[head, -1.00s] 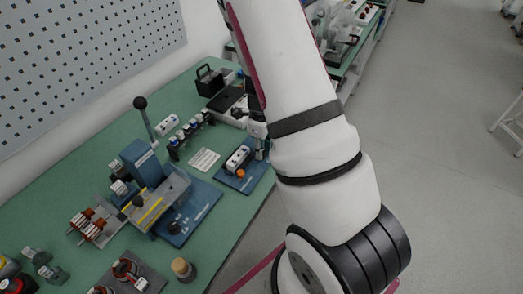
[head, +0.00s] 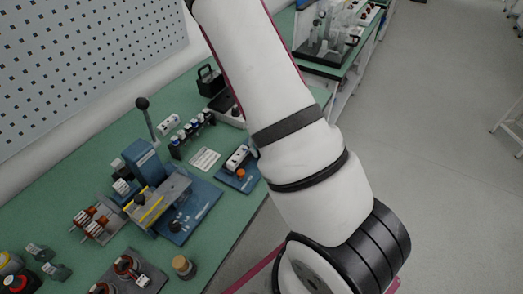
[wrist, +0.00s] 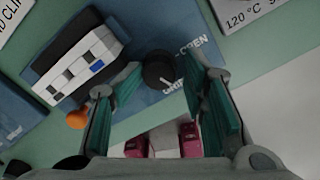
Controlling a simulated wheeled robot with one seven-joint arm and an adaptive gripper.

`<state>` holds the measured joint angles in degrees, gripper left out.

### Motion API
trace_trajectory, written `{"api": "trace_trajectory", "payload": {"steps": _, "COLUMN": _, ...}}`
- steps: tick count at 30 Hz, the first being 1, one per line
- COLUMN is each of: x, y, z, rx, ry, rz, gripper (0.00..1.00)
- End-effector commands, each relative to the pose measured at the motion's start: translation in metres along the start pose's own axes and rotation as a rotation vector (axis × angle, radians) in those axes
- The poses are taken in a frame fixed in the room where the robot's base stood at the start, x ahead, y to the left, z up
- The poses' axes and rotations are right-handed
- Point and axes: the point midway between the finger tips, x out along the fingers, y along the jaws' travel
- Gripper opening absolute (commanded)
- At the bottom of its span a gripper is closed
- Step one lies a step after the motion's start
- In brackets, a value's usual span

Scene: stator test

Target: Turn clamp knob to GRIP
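The clamp knob (wrist: 158,68) is a round black knob with a white pointer line, on a blue plate in the wrist view. "OPEN" is printed at its upper right and "GRIP" below right, partly covered by a finger. The pointer appears to face lower right, toward the GRIP side. My gripper (wrist: 164,72) is open, its teal-padded fingers on either side of the knob; I cannot tell whether they touch it. A white-and-black block (wrist: 78,68) stands left of the knob. The blue fixture (head: 244,184) shows in the head view; my arm hides the gripper and knob.
An orange knob (wrist: 78,119) lies close to the left finger. A lever press (head: 150,165) with a tall handle stands left of the fixture. A white card (head: 204,160) and a row of small bottles (head: 190,132) are nearby. The bench's front edge is close.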

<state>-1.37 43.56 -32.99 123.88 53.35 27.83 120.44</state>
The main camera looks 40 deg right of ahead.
Motion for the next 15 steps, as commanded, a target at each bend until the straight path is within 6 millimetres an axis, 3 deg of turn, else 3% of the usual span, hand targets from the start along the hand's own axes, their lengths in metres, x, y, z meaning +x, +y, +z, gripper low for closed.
{"api": "trace_trajectory", "payload": {"steps": 8, "x": -0.003, "y": 0.001, "z": 0.000, "rx": -0.003, "ry": 0.000, "rz": 0.002, "gripper": 0.42}}
{"api": "trace_trajectory", "payload": {"steps": 15, "x": -0.035, "y": 0.000, "z": -0.003, "rx": -0.005, "ry": -0.001, "rz": 0.000, "gripper": 0.42}}
